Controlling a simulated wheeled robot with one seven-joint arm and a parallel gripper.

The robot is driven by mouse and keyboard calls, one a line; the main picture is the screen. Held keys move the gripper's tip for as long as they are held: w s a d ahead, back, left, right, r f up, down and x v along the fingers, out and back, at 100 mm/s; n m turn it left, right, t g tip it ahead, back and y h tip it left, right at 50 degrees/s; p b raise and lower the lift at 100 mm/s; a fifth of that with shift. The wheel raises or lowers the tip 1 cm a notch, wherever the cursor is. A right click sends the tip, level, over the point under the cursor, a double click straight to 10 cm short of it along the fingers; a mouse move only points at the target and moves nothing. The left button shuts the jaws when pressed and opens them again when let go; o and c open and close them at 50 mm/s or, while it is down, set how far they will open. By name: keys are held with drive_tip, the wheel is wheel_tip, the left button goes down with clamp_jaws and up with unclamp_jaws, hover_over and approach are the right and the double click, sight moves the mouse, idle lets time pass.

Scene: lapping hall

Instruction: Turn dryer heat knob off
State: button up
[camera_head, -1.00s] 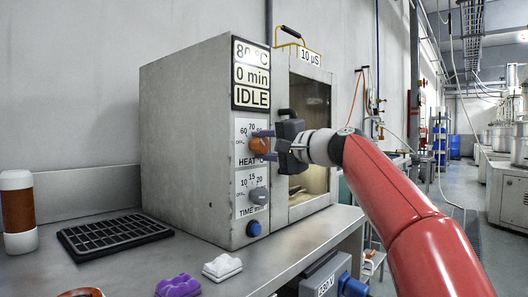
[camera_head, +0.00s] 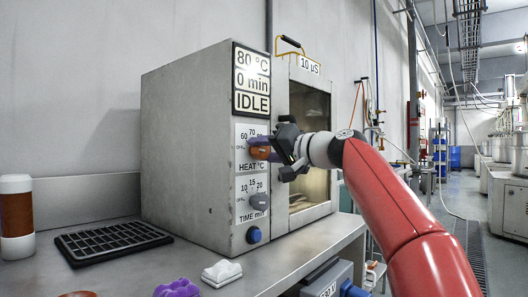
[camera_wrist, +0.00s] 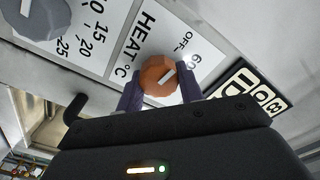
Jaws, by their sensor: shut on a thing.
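The grey dryer (camera_head: 185,150) stands on the bench, with a display reading 80 °C, 0 min, IDLE (camera_head: 252,80). Its orange-brown heat knob (camera_head: 259,152) sits on the HEAT °C dial, partly hidden by my gripper in the head view. My gripper (camera_head: 268,148) is shut on the heat knob. In the wrist view the two purple-grey fingers (camera_wrist: 159,88) stand on either side of the knob (camera_wrist: 160,76). The knob's white pointer mark is visible, tilted, and the OFF and 60 marks show beyond it.
A grey time knob (camera_head: 259,201) and a blue button (camera_head: 253,235) sit below the heat dial. A dark rack (camera_head: 110,242), a brown-and-white bottle (camera_head: 16,220), a white piece (camera_head: 221,272) and a purple piece (camera_head: 177,289) are on the bench. A windowed door is on the dryer's right.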

drive_tip(key=shift+f, duration=0.1)
idle(0.3)
drive_tip(key=o, duration=1)
drive_tip(key=shift+s+d, duration=0.1)
drive_tip(key=b+v, duration=0.2)
drive_tip(key=v, duration=0.5)
drive_tip(key=shift+s+d+b, duration=0.15)
drive_tip(key=shift+d+b, duration=0.1)
drive_tip(key=shift+b, duration=0.05)
